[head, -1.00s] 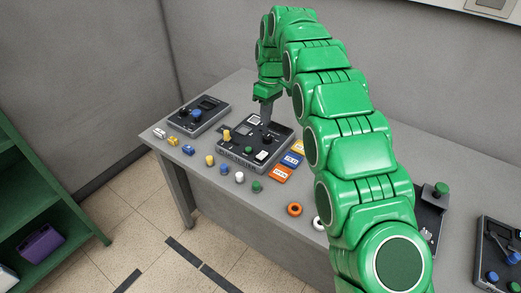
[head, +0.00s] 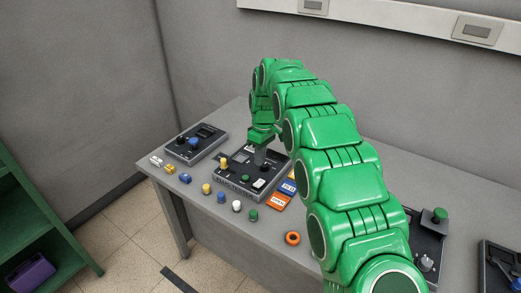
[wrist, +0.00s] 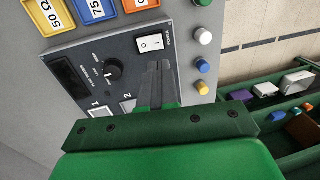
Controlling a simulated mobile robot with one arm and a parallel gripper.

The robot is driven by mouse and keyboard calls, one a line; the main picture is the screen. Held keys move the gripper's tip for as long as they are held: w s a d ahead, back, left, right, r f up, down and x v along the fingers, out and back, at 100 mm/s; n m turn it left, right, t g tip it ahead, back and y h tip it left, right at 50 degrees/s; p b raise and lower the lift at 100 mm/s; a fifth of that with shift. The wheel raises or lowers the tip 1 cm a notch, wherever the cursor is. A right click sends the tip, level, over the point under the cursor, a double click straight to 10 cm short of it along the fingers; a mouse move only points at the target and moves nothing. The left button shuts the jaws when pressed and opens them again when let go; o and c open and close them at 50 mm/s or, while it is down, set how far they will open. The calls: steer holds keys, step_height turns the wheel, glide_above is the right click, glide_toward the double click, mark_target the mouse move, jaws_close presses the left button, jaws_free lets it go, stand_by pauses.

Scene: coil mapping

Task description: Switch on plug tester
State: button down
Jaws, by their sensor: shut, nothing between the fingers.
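The plug tester (head: 232,181) is a dark panel box in the middle of the table. Its white rocker switch (wrist: 150,43) shows near the top right of the panel in the wrist view; it also shows near the front right of the box in the head view (head: 258,183). A black knob (wrist: 113,73) and white squares marked 1 (wrist: 101,112) and 2 share the panel. My gripper (wrist: 155,66) is shut and empty, its fingertips over the panel just below the switch in the wrist view. I cannot tell whether they touch it. The fingers hide part of the panel.
Orange, yellow and blue labelled blocks (wrist: 96,8) lie beside the tester. Coloured pegs (head: 221,196) line the table's front edge. Another dark device (head: 197,142) stands at the left, more at the right. A green shelf (head: 40,235) stands at the left.

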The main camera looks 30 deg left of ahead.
mark_target(257, 185)
steer(key=f, duration=0.3)
steer(key=s+f, duration=0.1)
steer(key=f, duration=0.4)
steer(key=shift+s+f, duration=0.2)
steer(key=shift+f, duration=0.15)
steer(key=shift+s+f, duration=0.1)
steer(key=shift+s, duration=0.05)
steer(key=shift+w, duration=0.25)
steer(key=shift+w+r, duration=0.25)
steer(key=shift+w, duration=0.35)
